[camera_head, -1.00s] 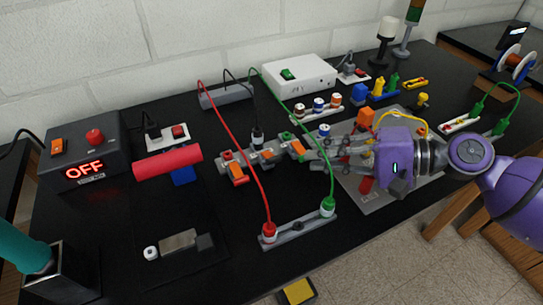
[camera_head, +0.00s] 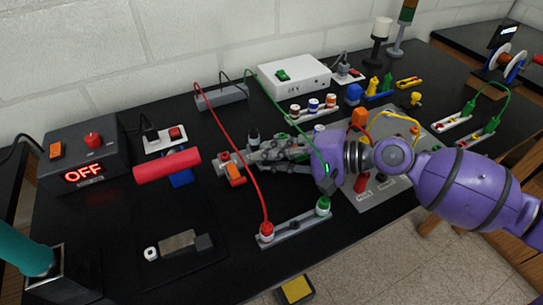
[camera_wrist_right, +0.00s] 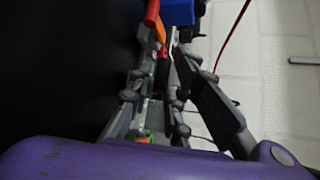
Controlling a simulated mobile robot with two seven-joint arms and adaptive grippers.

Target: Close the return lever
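A grey connector block with orange levers (camera_head: 235,173) lies mid-table. Its left end and one orange lever at the front show; the rest is hidden behind my right gripper. My right gripper (camera_head: 252,157) reaches in from the right, low over the block. Its fingers come together at the tips and look shut, with nothing clearly held. In the right wrist view the fingertips (camera_wrist_right: 170,58) point at an orange lever (camera_wrist_right: 154,24) beside a blue part. I cannot tell whether they touch it. Which lever is the return one is not readable. My left gripper is out of view.
A power supply (camera_head: 84,160) reading OFF stands at left. A white box (camera_head: 294,77) stands behind.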

